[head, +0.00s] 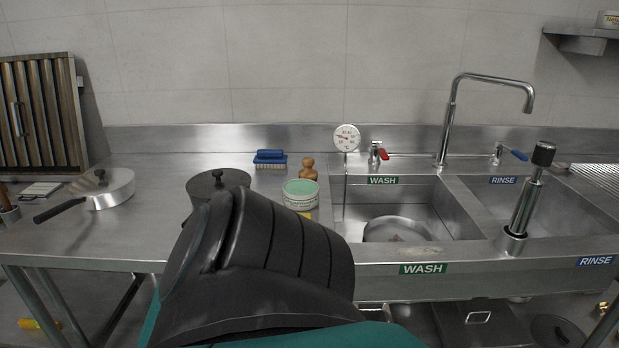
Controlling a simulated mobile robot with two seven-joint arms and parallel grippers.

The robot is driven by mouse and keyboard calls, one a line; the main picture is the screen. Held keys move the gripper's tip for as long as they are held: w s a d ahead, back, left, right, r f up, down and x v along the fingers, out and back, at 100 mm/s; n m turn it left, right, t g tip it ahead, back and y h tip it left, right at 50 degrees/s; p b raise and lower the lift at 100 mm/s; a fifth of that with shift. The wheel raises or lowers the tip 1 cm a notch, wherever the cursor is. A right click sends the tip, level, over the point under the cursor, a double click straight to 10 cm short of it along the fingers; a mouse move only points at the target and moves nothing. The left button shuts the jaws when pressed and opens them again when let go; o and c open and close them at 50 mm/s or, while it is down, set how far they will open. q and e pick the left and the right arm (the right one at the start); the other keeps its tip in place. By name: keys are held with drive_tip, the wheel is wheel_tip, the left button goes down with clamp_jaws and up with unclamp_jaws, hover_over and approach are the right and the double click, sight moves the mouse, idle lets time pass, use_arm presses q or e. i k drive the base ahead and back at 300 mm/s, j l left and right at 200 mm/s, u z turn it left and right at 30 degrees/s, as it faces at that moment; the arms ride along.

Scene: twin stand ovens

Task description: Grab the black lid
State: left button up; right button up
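Another dark round lid-like disc (557,331) is low down at the bottom right, below the sinks, cut by the frame edge. Neither of my grippers is in the head view, and nothing is seen touching either dark disc.
A steel pan with a lid (111,188) sits at the counter's left. A green-topped tub (301,194), blue brush (270,159) and wooden figure-shaped object (309,168) stand near the wash sink (350,210). A tall faucet (451,118) rises behind the sinks. Counter between pan and dark lid is clear.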

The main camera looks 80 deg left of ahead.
sight(206, 184)
drive_tip(key=u, duration=3.5)
